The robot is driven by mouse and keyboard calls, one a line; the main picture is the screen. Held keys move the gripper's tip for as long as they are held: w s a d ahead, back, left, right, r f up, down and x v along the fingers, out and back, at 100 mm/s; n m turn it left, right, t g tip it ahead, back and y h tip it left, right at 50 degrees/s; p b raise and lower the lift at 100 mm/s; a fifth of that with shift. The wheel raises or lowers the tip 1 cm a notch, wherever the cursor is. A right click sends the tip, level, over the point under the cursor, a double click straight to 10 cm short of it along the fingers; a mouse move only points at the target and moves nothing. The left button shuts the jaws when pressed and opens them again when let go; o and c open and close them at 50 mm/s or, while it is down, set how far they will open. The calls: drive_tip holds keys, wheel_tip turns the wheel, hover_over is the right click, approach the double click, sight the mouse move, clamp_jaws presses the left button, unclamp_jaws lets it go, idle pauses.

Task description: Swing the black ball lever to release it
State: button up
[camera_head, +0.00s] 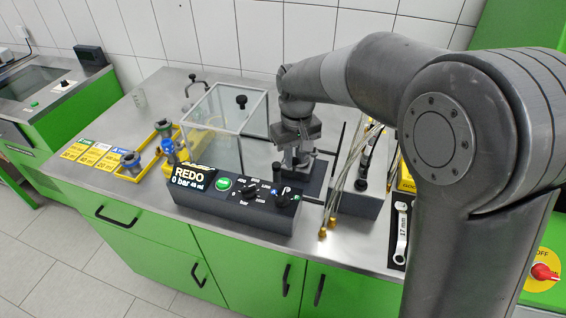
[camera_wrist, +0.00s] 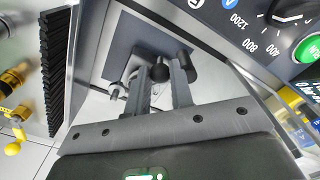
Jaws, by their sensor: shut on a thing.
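The black ball lever (camera_wrist: 160,73) shows in the wrist view, its ball between the two fingers of my gripper (camera_wrist: 163,80). The fingers are shut on it. A metal clamp part (camera_wrist: 118,90) lies just left of the fingers on a dark plate. In the head view my gripper (camera_head: 294,160) points down at the dark fixture behind the control box, and the ball between the fingers cannot be made out there.
The control box (camera_head: 240,205) with display and knobs stands just in front of my gripper. A clear cover (camera_head: 212,125) with a black knob is to the left. Hoses with brass ends (camera_head: 340,195) stand close on the right.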

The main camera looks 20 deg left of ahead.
sight(277, 165)
drive_tip(key=shift+s+a, duration=0.15)
drive_tip(key=shift+s, duration=0.35)
drive_tip(key=shift+s+a, duration=0.35)
drive_tip(key=shift+s, duration=0.3)
drive_tip(key=shift+s+a, duration=0.45)
drive_tip(key=shift+s, duration=0.1)
drive_tip(key=shift+s+a, duration=0.4)
drive_tip(key=shift+a, duration=0.25)
